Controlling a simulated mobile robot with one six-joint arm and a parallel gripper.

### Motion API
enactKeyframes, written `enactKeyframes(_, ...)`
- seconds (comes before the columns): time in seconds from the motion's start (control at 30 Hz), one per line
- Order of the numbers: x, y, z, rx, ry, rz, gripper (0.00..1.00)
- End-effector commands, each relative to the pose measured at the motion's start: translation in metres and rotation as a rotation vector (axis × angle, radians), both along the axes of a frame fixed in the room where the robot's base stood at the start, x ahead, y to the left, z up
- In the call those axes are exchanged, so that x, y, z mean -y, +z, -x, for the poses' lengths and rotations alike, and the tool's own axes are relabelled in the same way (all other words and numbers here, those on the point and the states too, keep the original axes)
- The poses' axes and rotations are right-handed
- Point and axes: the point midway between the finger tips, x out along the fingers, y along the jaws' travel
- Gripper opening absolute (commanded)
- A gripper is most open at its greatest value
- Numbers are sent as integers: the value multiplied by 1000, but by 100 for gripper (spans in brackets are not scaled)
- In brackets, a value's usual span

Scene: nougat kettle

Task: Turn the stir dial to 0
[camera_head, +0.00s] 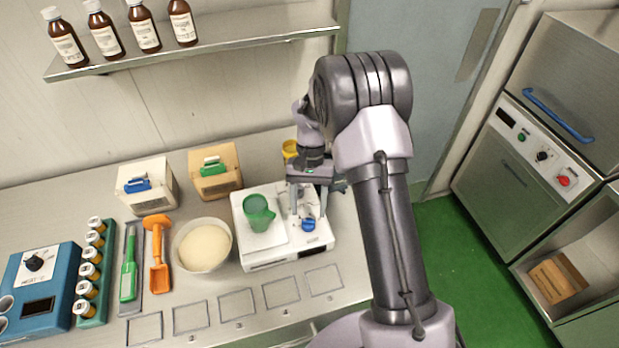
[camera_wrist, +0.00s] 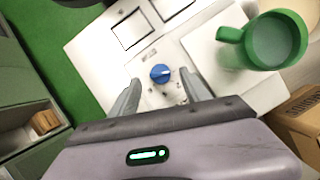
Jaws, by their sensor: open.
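The stir dial is a small blue knob (camera_head: 308,225) on the front right of a white hotplate unit (camera_head: 275,258). In the wrist view the blue knob (camera_wrist: 160,73) lies ahead of and between my open fingers, with a light pointer mark on it. The dial numbers are too small to read. My gripper (camera_head: 308,207) is above the unit's right side. It also shows in the wrist view (camera_wrist: 162,92), open with nothing between its fingertips. A green mug (camera_head: 258,214) stands on the unit's plate, left of the knob.
A bowl of pale contents (camera_head: 203,246) is left of the unit. An orange scoop (camera_head: 158,255), a blue heater box (camera_head: 38,290) and a rack of small jars (camera_head: 92,275) are farther left. Two cartons (camera_head: 214,172) stand behind. Outlined squares (camera_head: 238,304) in front are empty.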

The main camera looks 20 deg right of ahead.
Motion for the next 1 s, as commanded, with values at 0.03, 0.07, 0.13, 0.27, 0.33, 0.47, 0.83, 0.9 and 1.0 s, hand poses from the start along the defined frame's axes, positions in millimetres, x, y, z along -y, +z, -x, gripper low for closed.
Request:
enactKeyframes(0.03, 3, 17, -7, 5, 0, 1, 55)
enactKeyframes(0.07, 4, 27, -10, 5, -1, 0, 55)
enactKeyframes(0.13, 7, 49, -19, 5, -2, 0, 55)
enactKeyframes(0.27, 13, 88, -33, 4, -1, 1, 55)
enactKeyframes(0.33, 16, 105, -40, 3, -1, 1, 55)
enactKeyframes(0.47, 19, 125, -48, 2, 0, 0, 55)
enactKeyframes(0.83, 20, 132, -51, 0, 0, 0, 55)
enactKeyframes(0.9, 20, 132, -51, 0, 0, 0, 55)
enactKeyframes(1.0, 20, 132, -51, 1, 0, 0, 55)
